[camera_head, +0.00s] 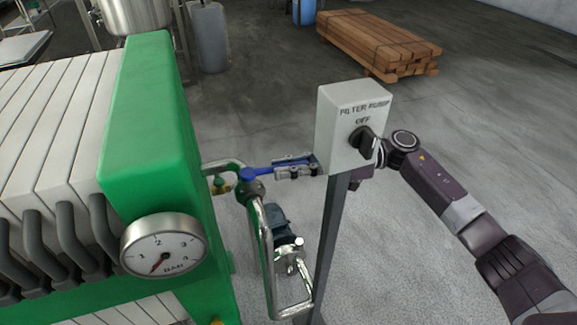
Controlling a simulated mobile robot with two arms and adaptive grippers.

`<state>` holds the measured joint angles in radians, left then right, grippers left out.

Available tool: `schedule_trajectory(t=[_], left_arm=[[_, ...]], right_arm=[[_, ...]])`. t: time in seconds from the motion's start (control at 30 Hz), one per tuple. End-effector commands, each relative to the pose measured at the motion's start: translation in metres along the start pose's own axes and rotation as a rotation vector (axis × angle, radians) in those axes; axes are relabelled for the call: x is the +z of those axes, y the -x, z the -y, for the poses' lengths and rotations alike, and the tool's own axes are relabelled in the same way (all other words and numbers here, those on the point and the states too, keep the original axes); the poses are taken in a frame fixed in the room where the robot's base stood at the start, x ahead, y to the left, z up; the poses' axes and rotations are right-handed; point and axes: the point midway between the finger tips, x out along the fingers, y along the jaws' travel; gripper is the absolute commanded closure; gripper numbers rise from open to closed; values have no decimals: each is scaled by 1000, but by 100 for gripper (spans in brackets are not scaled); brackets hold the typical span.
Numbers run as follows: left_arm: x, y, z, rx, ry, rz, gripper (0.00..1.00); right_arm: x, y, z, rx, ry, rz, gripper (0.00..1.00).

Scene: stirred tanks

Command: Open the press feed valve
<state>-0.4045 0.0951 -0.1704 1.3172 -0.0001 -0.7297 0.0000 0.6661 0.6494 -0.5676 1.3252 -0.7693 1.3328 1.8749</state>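The feed valve sits on the pipe beside the green press, with a blue hub and a long blue lever handle (264,171) pointing right. My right gripper (288,166) reaches in from the right behind the grey switch box. Its fingers lie along both sides of the outer part of the blue handle with little gap, and look shut on it. The box hides the gripper's body. My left gripper is not in view.
The switch box (345,125), marked "FILTER PUMP OFF", stands on a post (331,235) close to my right arm. The green press (150,120) with a pressure gauge (163,245) fills the left. Metal piping (266,240) runs below the valve. Stacked timber (375,45) lies behind; the right floor is clear.

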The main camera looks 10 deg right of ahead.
Motion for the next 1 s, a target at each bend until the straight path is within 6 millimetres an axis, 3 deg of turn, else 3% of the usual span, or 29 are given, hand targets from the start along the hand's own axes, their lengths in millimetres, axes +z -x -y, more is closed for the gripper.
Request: schedule_trajectory(t=[0.1, 0.47, 0.57, 1.0], left_arm=[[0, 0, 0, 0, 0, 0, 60], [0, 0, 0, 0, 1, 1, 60], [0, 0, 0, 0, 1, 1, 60], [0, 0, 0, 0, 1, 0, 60]], right_arm=[[0, 0, 0, 0, 0, 0, 72], [0, 4, 0, 2, -1, 0, 71], [0, 17, -1, 3, -2, 1, 71], [0, 103, -1, 3, -1, -1, 71]])
